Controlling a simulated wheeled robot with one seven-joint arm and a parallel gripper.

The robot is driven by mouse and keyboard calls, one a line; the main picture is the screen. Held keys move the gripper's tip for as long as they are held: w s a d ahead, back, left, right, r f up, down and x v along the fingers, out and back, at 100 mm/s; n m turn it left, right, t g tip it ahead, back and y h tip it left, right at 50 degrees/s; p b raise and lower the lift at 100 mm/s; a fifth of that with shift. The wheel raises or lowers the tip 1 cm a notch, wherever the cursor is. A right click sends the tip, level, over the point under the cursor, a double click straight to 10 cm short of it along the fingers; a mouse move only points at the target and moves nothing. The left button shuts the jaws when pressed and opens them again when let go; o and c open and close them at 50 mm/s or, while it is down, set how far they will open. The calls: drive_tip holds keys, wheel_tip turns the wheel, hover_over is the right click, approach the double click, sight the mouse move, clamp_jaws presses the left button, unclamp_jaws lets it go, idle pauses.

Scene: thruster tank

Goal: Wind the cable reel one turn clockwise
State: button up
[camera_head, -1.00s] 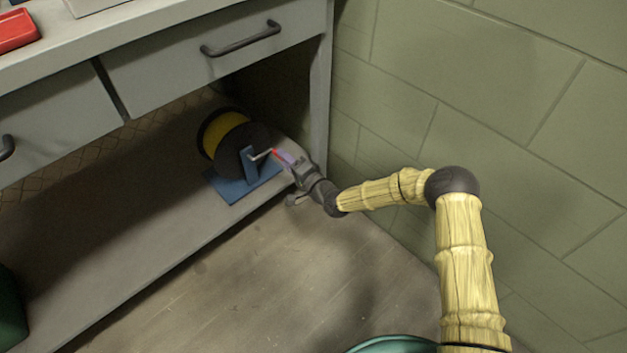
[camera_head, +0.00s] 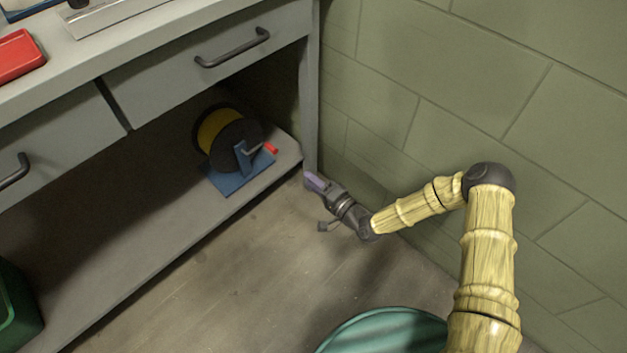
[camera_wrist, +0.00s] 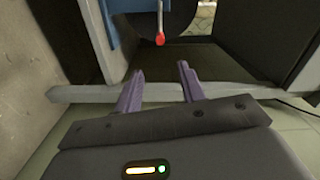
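The cable reel (camera_head: 228,138), black flanges with yellow cable, stands on a blue stand (camera_head: 243,172) on the bench's lower shelf. Its crank has a red handle (camera_head: 270,148) at the right side. In the wrist view the red handle (camera_wrist: 159,39) hangs at the end of a thin rod, in front of the dark reel flange (camera_wrist: 180,22). My gripper (camera_head: 310,178) is outside the shelf's front edge, apart from the handle. In the wrist view its two purple fingers (camera_wrist: 159,72) are spread with nothing between them, and the handle is beyond them.
The bench leg (camera_head: 311,100) stands close to my gripper, by the green block wall (camera_head: 420,80). A teal round object (camera_head: 385,325) and a green bin (camera_head: 15,310) stand lower down.

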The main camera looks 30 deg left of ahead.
drive_tip(key=shift+w+r, duration=0.1)
drive_tip(key=c, duration=0.6)
drive_tip(key=shift+w+d+r+n, duration=0.15)
drive_tip(key=shift+d+r+n, duration=0.05)
drive_tip(key=shift+d+n, duration=0.1)
clamp_jaws()
drive_tip(key=w+d+r+n+h+p, duration=0.25)
drive_tip(key=d+r+h, duration=0.4)
drive_tip(key=d, duration=0.55)
drive_tip(key=w+d+r+n+h+p, duration=0.15)
drive_tip(key=d+r+h+p, duration=0.4)
drive_tip(key=d, duration=0.75)
drive_tip(key=s+d+r+m+g+h+p, duration=0.1)
drive_tip(key=s+d+r+h, duration=0.1)
drive_tip(key=s+d+r, duration=0.5)
drive_tip(key=s+d+r+m+g+h+p, duration=0.1)
drive_tip(key=s+d+r+m+h+p, duration=0.1)
drive_tip(key=s+d+r, duration=0.5)
wheel_tip(320, 180, up, 6)
drive_tip(key=shift+s+d+g+h, duration=0.25)
drive_tip(key=shift+d+h, duration=0.35)
drive_tip(key=shift+d, duration=0.55)
drive_tip(key=shift+w+d, duration=0.1)
